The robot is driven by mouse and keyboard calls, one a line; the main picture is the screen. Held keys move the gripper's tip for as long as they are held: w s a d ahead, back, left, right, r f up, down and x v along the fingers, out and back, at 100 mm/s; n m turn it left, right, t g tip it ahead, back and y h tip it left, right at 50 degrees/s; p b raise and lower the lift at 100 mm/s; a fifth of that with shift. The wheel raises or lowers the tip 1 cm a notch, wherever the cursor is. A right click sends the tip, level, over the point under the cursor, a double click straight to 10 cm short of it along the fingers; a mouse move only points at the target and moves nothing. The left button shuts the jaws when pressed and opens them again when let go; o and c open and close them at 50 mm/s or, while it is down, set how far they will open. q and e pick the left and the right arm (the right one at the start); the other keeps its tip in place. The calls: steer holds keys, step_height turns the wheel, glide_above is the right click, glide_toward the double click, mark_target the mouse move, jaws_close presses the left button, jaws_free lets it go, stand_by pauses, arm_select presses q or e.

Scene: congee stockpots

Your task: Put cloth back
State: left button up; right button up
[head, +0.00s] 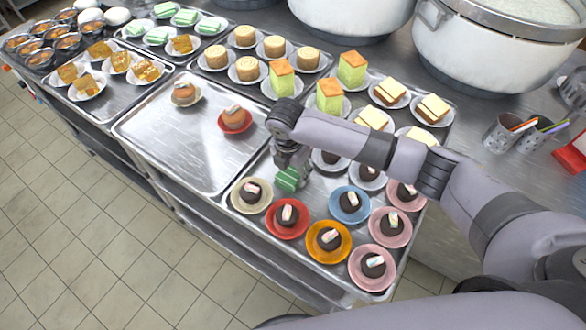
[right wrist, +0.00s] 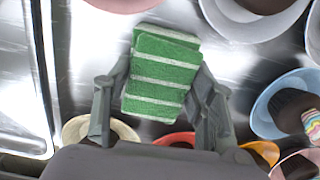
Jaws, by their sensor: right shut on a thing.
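A green cloth with white stripes (right wrist: 163,75) is folded into a small block. My right gripper (head: 290,168) is shut on it, with one finger on each side in the right wrist view. In the head view the cloth (head: 287,181) shows at the gripper's tip, over the left part of the dessert tray (head: 258,224). I cannot tell whether the cloth touches the tray. My left gripper is not in view.
Saucers with dark cakes, such as the red saucer (head: 287,218) and blue saucer (head: 349,206), stand close around the gripper. The middle tray (head: 170,140) is mostly bare, with two cakes. Large stockpots (head: 480,50) stand behind.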

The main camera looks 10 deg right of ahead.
mark_target(290, 174)
steer(key=shift+f, duration=0.1)
steer(key=o, duration=1.1)
step_height(290, 174, up, 12)
steer(key=s+a+b, duration=0.1)
